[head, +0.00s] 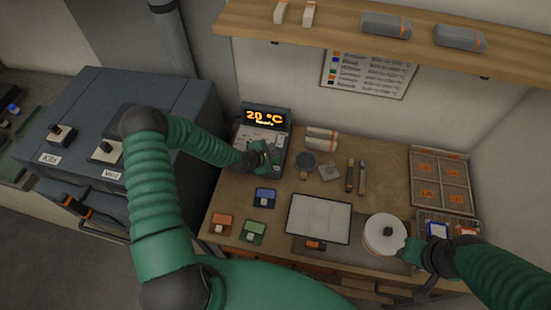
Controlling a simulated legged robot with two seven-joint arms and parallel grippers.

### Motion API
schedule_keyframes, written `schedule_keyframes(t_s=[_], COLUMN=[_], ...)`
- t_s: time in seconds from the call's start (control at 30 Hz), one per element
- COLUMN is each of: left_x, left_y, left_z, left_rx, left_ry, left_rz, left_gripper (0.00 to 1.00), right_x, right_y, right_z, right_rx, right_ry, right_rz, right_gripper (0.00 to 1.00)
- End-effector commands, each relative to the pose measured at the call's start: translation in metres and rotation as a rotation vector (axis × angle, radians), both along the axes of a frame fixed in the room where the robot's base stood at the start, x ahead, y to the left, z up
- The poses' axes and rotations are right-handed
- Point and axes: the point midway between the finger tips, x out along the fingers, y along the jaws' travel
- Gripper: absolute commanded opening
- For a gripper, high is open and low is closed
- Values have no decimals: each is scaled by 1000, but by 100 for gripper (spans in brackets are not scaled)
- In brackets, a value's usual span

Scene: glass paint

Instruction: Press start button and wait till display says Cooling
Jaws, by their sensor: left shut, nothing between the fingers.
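The controller box (281,153) stands at the back left of the wooden table. Its lit display (266,115) reads "20 °C" in orange, with a smaller line below that is too small to read. My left gripper (265,154) is shut and empty, at the box's lower front panel. It covers part of that panel, so I cannot pick out the start button or tell whether the fingers touch it. My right gripper (412,250) is beside the white round turntable (385,233) at the right; its fingers are too small to judge.
A grey kiln (160,92) stands at the left. A wooden shelf (350,32) overhangs the back.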

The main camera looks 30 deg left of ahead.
Motion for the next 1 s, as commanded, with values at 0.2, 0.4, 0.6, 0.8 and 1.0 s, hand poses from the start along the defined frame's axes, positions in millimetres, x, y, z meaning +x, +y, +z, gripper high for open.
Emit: schedule_keyframes(t_s=[0.2,0.4,0.6,0.8,1.0], left_x=[-1,-1,-1,-1,-1], left_y=[-1,-1,-1,-1,-1], left_z=[-7,-7,-7,-10,-12], left_rx=[-1,0,0,0,0], left_ry=[1,0,0,0,0], left_rz=[2,0,0,0,0], left_gripper=[0,0,0,0,0], right_x=[0,0,0,0,0], right_y=[0,0,0,0,0], right_z=[-7,-6,-7,-10,-12], right_rx=[0,0,0,0,0], right_ry=[0,0,0,0,0], right_rz=[0,0,0,0,0], right_gripper=[38,38,38,38,38])
